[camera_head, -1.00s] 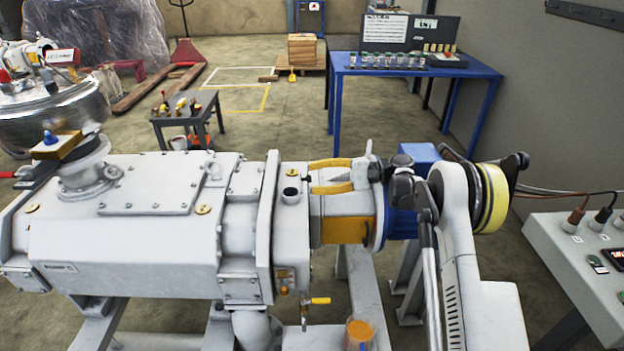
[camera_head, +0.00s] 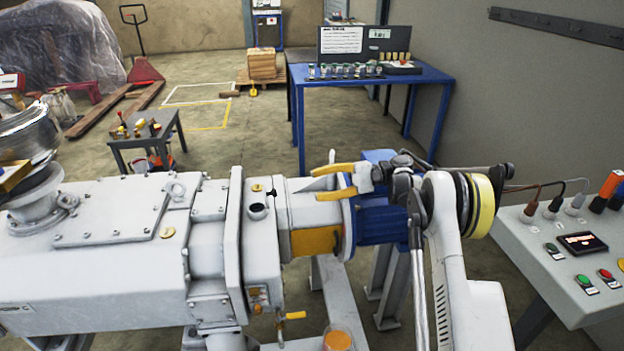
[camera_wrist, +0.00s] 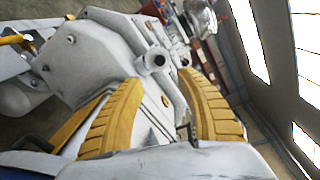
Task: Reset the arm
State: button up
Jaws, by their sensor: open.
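My gripper (camera_head: 321,182) shows in the head view with its two yellow fingers apart and nothing between them. It points left, above the orange-banded coupling (camera_head: 318,241) of the grey screw vacuum pump (camera_head: 100,252). In the wrist view, the open yellow fingers of my gripper (camera_wrist: 163,84) frame part of the pump housing (camera_wrist: 82,66) and a short round port (camera_wrist: 152,62). The port shows beyond the fingertips, and I cannot tell the exact gap. My arm is folded at the right of the pump, beside its blue motor (camera_head: 383,222).
A control panel (camera_head: 560,285) with buttons and cables stands close on the right. A blue table (camera_head: 365,78) with small jars and a case stands behind. A small grey table (camera_head: 150,139) holds tools at the left. Open floor (camera_head: 240,135) lies between.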

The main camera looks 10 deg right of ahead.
jog(key=s+a+r+t+h, duration=0.1)
jog(key=s+a+r+h, duration=0.25)
jog(key=s+r, duration=0.25)
jog(key=s+a+r+t+h, duration=0.2)
jog(key=s+r+h, duration=0.2)
jog(key=s+r, duration=0.2)
jog(key=s+d+f+n+t+h, duration=0.1)
jog(key=s+d+h, duration=0.1)
jog(key=s, duration=0.6)
jog(key=s+d+f+n+t+h, duration=0.1)
jog(key=s+d+f+n+h, duration=0.1)
jog(key=s, duration=0.7)
jog(key=s+d+f+n+t+h, duration=0.1)
jog(key=s+d+h, duration=0.3)
jog(key=s, duration=0.5)
jog(key=shift+s+f+n+t+h, duration=0.15)
jog(key=shift+f+n+t+h, duration=0.15)
jog(key=shift+f+n+h, duration=0.3)
